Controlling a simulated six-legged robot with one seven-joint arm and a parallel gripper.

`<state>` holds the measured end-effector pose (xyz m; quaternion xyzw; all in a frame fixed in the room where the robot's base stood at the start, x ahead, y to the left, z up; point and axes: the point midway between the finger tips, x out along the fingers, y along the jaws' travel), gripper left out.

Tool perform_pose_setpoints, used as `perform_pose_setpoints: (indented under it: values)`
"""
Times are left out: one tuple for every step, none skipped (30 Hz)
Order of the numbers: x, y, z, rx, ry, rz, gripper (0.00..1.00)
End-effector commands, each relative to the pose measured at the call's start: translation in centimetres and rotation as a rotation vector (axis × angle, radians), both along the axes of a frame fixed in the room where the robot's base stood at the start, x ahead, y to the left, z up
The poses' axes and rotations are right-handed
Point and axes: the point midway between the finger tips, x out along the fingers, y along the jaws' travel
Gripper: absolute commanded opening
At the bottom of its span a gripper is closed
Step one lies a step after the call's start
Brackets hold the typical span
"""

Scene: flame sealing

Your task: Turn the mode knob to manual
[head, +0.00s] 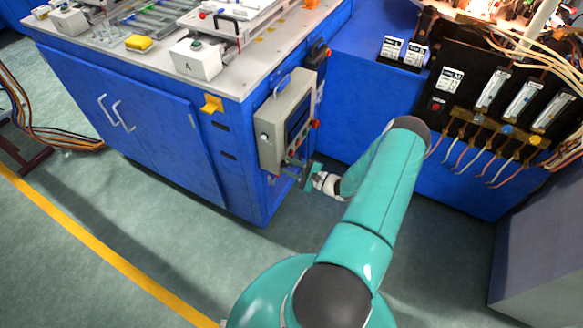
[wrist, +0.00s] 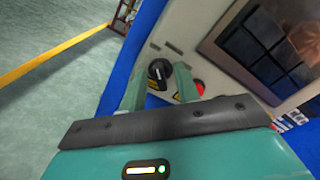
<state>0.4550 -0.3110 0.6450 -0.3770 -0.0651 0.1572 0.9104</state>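The black mode knob (wrist: 159,73) shows in the wrist view on the light panel of a control box, with a pale mark on it and a yellow label beside it. The control box (head: 270,132) hangs on the side of the blue bench in the head view. My gripper (wrist: 161,75) is open, its two teal fingers on either side of the knob in the picture. I cannot tell whether they touch it. In the head view my gripper (head: 306,176) is at the lower edge of the box. The knob's setting is too small to read.
A red button (wrist: 199,88) is close to the right finger. A dark screen (wrist: 268,45) fills the panel's upper right. The blue bench (head: 130,120) stands left of my arm, and a black panel with cables (head: 480,115) stands right. The floor at front left is clear.

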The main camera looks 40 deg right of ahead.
Motion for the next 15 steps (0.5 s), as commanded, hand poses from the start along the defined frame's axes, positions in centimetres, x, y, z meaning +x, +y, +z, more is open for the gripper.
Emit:
perform_pose_setpoints:
  values:
    - [-0.01,0.0,0.0,0.0,0.0,0.0,0.32]
    - [-0.01,0.0,0.0,0.0,0.0,0.0,0.32]
    - [-0.02,-0.01,0.0,0.0,0.0,0.0,0.24]
    - [-0.02,-0.01,0.0,0.0,0.0,0.0,0.18]
    - [-0.02,0.0,0.01,0.0,0.0,0.0,0.12]
    - [-0.02,-0.01,0.0,0.0,0.0,0.0,0.04]
    - [-0.03,0.0,0.0,0.0,0.0,0.0,0.0]
    - [-0.03,0.0,0.01,0.0,0.0,0.0,0.0]
    - [-0.03,0.0,0.01,0.0,0.0,0.0,0.0]
    - [-0.03,0.0,0.0,0.001,0.0,0.0,0.0]
    - [-0.03,0.0,0.01,0.002,0.001,0.0,0.0]
    - [-0.03,0.0,0.01,0.004,0.001,0.0,0.0]
    - [-0.04,-0.01,0.01,0.007,0.002,0.0,0.0]
    - [-0.04,-0.01,0.01,0.01,0.004,0.0,0.0]
    - [-0.04,-0.01,0.01,0.017,0.006,0.0,0.0]
